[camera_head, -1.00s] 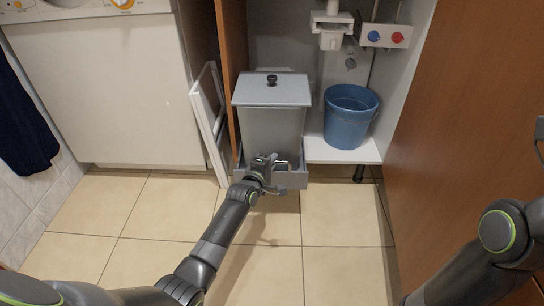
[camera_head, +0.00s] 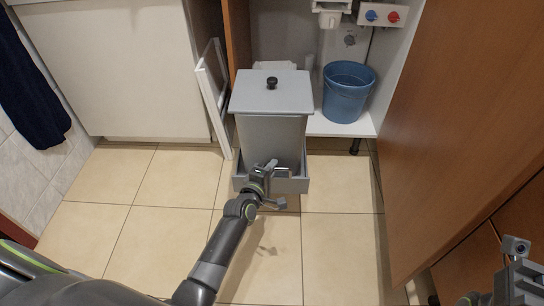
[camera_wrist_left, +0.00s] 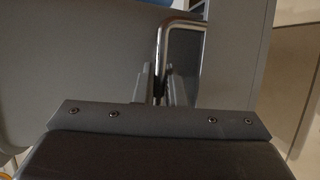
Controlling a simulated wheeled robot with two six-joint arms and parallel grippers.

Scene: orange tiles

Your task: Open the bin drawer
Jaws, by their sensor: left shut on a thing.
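The bin drawer (camera_head: 299,185) is a low grey tray at the opening of the under-sink cabinet. It carries a tall grey bin (camera_head: 270,137) with a flat lid (camera_head: 270,93) and a black knob (camera_head: 272,83). The drawer stands partly out over the floor. My left gripper (camera_head: 272,170) is shut on the metal drawer handle (camera_head: 284,169) at its front. In the left wrist view, the bent handle (camera_wrist_left: 163,42) passes between the fingers (camera_wrist_left: 157,82). My right gripper (camera_head: 497,275) is partly visible at the lower right, away from the drawer; its fingers are unclear.
A blue bucket (camera_head: 347,92) stands on the white cabinet floor right of the bin. A white frame (camera_head: 214,95) leans left of the bin. A brown door panel (camera_head: 455,120) stands at the right. The tiled floor (camera_head: 335,245) before the drawer is clear.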

